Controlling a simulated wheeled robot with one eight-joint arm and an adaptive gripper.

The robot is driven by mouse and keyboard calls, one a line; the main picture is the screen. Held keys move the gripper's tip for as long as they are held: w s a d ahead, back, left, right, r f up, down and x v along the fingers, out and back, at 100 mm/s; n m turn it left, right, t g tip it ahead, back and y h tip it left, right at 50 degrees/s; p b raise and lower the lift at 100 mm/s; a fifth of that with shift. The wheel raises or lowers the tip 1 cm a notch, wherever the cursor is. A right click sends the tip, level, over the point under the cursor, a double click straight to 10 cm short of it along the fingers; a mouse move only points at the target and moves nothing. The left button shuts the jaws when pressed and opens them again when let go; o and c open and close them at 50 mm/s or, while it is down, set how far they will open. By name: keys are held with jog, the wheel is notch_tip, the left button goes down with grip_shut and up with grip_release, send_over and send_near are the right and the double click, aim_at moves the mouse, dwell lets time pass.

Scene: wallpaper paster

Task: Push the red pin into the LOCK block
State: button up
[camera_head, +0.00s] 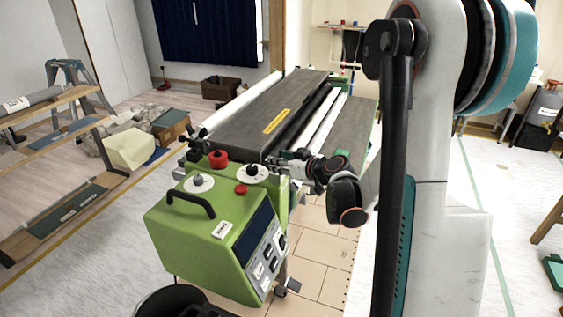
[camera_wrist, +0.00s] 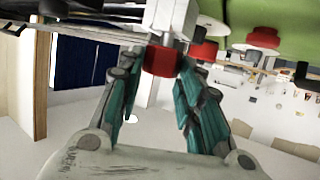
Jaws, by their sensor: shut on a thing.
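My gripper (camera_wrist: 157,68) has teal fingers that close around a short red pin (camera_wrist: 162,60) in the wrist view. The pin lies between the fingertips and meets a pale grey block (camera_wrist: 170,16), which may be the LOCK block; no lettering is readable. I cannot tell how deep the pin sits. In the head view my gripper (camera_head: 290,157) reaches left to the machine's side, just right of the green control box (camera_head: 185,232). The pin and the block cannot be made out there.
The long grey pasting bed (camera_head: 255,115) extends behind. Another red part (camera_wrist: 203,52) is close to the pin. A wooden shelf (camera_head: 60,150) stands left.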

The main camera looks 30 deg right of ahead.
jog(key=shift+f+b, duration=0.5)
jog(key=shift+f, duration=0.15)
jog(key=o, duration=1.1)
jog(key=v, duration=1.2)
